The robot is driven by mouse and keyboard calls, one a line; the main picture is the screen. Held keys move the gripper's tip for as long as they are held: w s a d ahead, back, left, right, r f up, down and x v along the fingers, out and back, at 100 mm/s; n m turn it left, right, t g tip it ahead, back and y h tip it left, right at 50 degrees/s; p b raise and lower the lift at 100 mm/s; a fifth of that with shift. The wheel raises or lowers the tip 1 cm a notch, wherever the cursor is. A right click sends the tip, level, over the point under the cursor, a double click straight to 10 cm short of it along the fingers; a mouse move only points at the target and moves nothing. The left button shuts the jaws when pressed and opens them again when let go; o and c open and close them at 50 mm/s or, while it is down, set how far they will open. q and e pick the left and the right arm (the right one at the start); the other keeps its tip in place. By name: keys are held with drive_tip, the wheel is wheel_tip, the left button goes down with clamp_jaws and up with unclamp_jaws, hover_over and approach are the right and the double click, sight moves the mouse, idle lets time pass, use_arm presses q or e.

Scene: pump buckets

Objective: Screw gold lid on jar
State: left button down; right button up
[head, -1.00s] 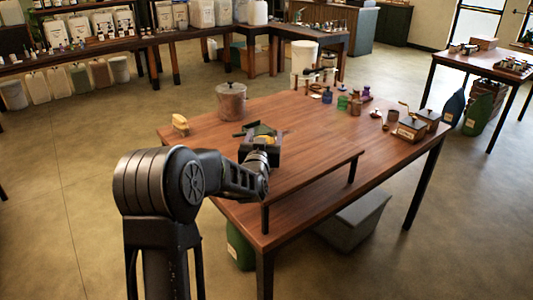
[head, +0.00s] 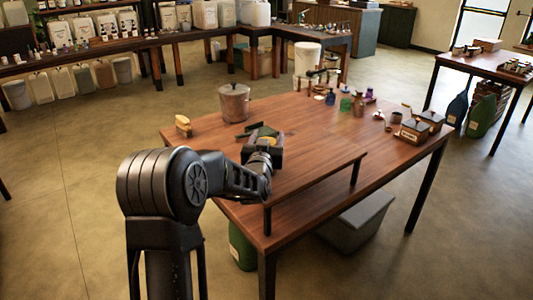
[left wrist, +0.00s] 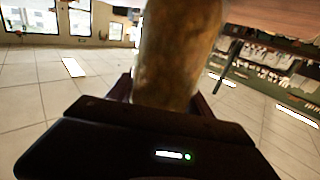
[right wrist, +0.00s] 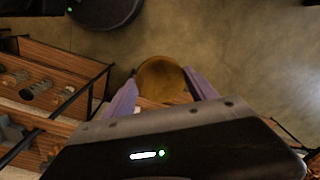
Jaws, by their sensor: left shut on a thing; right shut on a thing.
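In the left wrist view a jar (left wrist: 178,50) with blurred amber-brown contents stands between my left gripper's fingers, and the gripper is shut on it. My right gripper does not show in the head view. The lid and the jar do not appear together in either wrist view.
The wooden table (head: 300,180) has a raised front shelf. A lidded pot (head: 234,103) and a yellow object (head: 183,126) stand at its left. Small bottles (head: 345,104) and brown boxes (head: 414,131) stand at its right. The table's middle is clear.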

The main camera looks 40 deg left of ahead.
use_arm(q)
drive_tip(key=shift+r, duration=0.15)
wheel_tip(320, 180, up, 10)
drive_tip(key=shift+f, duration=0.1)
use_arm(e)
drive_tip(key=shift+f, duration=0.15)
idle(0.7)
use_arm(q)
drive_tip(key=c, duration=1)
unclamp_jaws()
clamp_jaws()
drive_tip(key=shift+s+f, duration=0.1)
use_arm(e)
drive_tip(key=shift+s, duration=0.1)
